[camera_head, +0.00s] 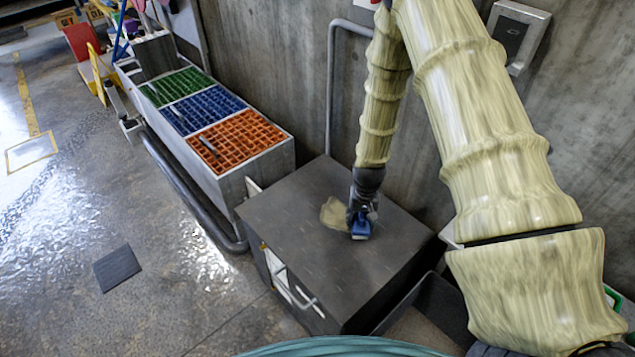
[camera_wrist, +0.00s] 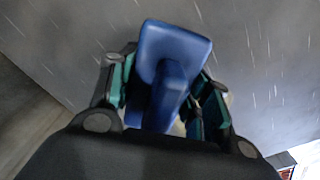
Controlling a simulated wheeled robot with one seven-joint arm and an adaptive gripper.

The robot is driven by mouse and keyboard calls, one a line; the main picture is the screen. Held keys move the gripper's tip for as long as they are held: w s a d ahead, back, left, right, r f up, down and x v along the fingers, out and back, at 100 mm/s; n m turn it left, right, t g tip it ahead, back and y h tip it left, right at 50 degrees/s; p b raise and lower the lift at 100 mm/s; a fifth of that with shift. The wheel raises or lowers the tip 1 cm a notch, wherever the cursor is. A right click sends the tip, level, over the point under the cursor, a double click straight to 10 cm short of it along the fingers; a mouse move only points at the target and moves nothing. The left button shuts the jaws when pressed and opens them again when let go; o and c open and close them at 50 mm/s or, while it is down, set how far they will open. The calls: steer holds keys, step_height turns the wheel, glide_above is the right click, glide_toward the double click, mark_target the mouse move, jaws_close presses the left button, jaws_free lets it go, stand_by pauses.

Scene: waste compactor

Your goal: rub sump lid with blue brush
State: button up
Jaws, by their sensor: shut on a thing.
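The blue brush (camera_head: 361,226) is in my gripper (camera_head: 362,205), low over a dark grey box top with a pale tan stain. In the wrist view the brush (camera_wrist: 172,50) stands between the two teal-padded fingers of my gripper (camera_wrist: 165,95), which are shut on its handle. The dark top, which looks like the sump lid (camera_head: 290,205), also fills the wrist view (camera_wrist: 60,35). The tan stain (camera_head: 333,213) lies just left of the brush. The brush's underside is hidden, so I cannot tell whether it touches the lid.
A grey bench with green, blue and orange grid trays (camera_head: 235,143) stands to the left. A concrete wall (camera_head: 275,60) with a pipe (camera_head: 331,90) rises behind. A white handle (camera_head: 297,298) is on the box's front. A dark square plate (camera_head: 117,268) lies on the open floor.

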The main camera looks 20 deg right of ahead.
step_height(320, 180, up, 4)
steer(key=shift+d+p, duration=0.15)
steer(key=shift+p, duration=0.7)
steer(key=shift+r+p, duration=1.3)
steer(key=shift+r, duration=0.35)
